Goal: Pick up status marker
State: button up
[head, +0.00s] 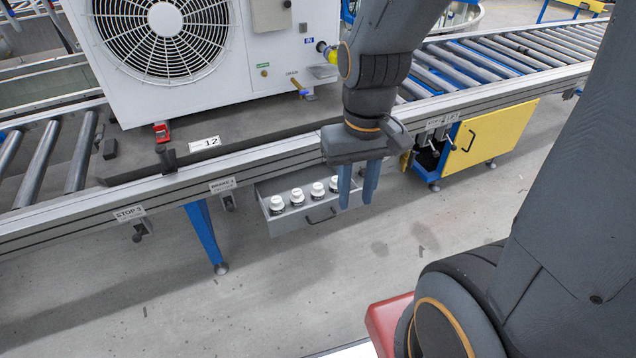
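Several small white round-topped pieces with dark bases (297,197) stand in a row in an open grey drawer (312,222) under the conveyor. They may be the status markers; I see no readable label on them. My gripper (357,190) points down with its two blue fingers apart and nothing visible between them. It is at the drawer's right end, in front of the conveyor edge. In this view the fingers overlap the drawer's right side, and the rightmost white piece is just left of them. I cannot tell the height of the fingertips above the drawer.
The conveyor's front rail (80,221) carries small levers. A yellow cabinet (490,137) is right of the drawer. The floor in front (300,290) is clear.

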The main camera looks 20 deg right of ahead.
aim_at(317, 193)
jog(key=z, duration=0.25)
jog(key=i, duration=0.95)
jog(key=u, duration=0.55)
